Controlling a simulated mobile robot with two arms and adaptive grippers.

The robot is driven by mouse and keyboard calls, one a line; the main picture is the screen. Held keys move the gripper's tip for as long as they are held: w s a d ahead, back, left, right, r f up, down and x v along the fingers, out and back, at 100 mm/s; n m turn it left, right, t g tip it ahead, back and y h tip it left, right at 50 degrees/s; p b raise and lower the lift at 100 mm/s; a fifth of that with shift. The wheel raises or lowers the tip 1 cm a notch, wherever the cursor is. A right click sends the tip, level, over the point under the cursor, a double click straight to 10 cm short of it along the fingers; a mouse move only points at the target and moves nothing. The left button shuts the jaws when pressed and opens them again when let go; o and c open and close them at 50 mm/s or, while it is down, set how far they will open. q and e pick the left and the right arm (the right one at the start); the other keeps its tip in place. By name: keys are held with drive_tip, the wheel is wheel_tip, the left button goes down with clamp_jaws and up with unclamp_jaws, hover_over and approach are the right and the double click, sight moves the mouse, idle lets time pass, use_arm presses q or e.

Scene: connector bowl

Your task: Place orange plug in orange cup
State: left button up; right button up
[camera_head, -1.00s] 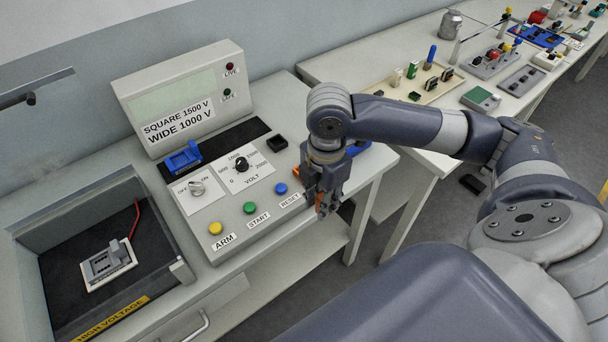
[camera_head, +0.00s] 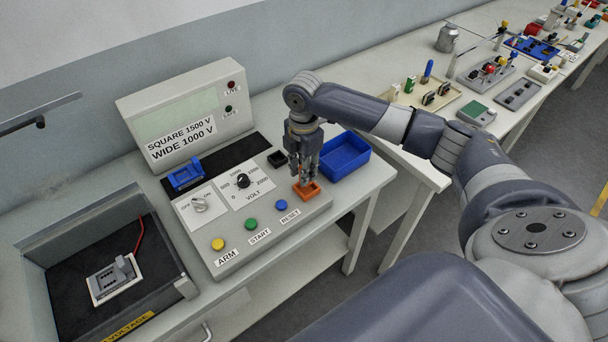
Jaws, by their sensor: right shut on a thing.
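My right gripper (camera_head: 304,178) is over the front right corner of the control panel, pointing down. Its fingers are shut on the orange plug, which is mostly hidden by the fingers and cannot be told apart clearly from the cup. The orange cup (camera_head: 312,193) is a small square open holder on the panel, right under the fingertips. The fingertips overlap its back left part in the picture; I cannot tell whether the plug touches the cup. My left gripper is out of view.
A blue bin (camera_head: 345,158) stands just right of the gripper. An open drawer-like bay (camera_head: 60,289) is at the left.

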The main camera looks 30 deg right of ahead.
wheel_tip(320, 180, down, 2)
drive_tip(key=shift+s+f+p, duration=0.15)
drive_tip(key=shift+p, duration=0.3)
drive_tip(key=shift+f, duration=0.4)
drive_tip(key=shift+f, duration=0.1)
drive_tip(key=o, duration=1.1)
drive_tip(key=shift+c, duration=0.2)
wheel_tip(320, 180, up, 12)
drive_tip(key=shift+r+b, duration=0.15)
drive_tip(key=shift+b, duration=1)
